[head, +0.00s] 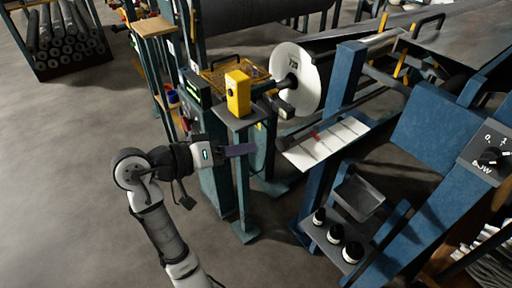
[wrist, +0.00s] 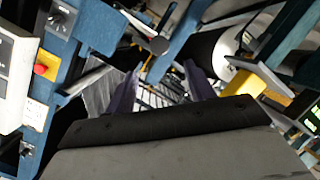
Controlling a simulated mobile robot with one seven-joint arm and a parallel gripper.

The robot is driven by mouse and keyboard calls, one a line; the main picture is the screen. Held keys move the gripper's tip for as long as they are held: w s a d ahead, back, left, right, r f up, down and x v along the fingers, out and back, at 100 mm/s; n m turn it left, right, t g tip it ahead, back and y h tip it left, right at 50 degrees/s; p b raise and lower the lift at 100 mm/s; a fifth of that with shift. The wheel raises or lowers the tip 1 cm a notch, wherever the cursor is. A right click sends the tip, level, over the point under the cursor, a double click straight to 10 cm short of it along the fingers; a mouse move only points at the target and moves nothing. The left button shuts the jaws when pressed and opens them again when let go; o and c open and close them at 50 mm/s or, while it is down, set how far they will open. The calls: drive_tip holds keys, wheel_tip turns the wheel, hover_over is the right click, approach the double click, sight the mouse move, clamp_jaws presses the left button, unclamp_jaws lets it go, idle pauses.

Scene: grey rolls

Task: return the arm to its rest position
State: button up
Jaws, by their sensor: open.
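My gripper (head: 240,150) is at the end of my raised arm, left of centre in the head view. It points right, in front of the blue-green machine frame. In the wrist view its two dark purple fingers (wrist: 160,92) stand apart, with nothing between them. The gripper is open and empty. In the head view one finger hides the other.
A yellow box (head: 238,93) stands on a small post shelf just above my gripper; it also shows in the wrist view (wrist: 243,84). A white roll end (head: 297,79) is behind it. The floor (head: 75,165) at left is clear.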

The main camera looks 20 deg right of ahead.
drive_tip(key=shift+s+a+r, duration=0.15)
drive_tip(key=shift+a, duration=0.5)
